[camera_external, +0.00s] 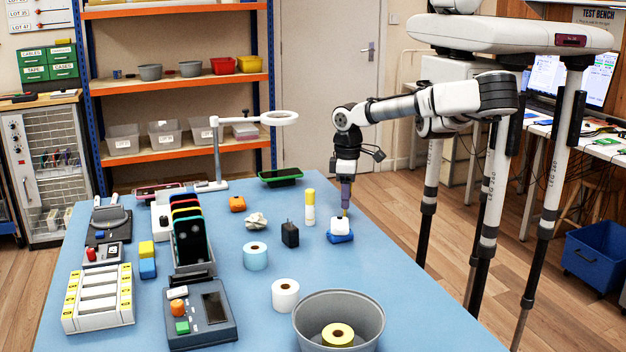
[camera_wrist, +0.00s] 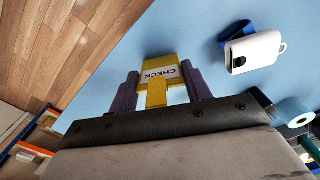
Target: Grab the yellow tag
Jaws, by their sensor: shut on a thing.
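The yellow tag (camera_wrist: 157,93) carries a white label reading CHECK. In the wrist view it sits between the two purple-grey fingers of my gripper (camera_wrist: 160,75), which is shut on it. In the outside view my gripper (camera_external: 346,199) points down over the right part of the blue table, and only a small yellow bit of the tag (camera_external: 345,213) shows below it. I cannot tell whether the tag still touches the table.
A white and blue object (camera_external: 340,229) lies close to my gripper. A yellow-and-white bottle (camera_external: 309,207) and a black block (camera_external: 290,235) stand to its left. A grey bowl (camera_external: 305,320) is at the front. The table's right edge is near.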

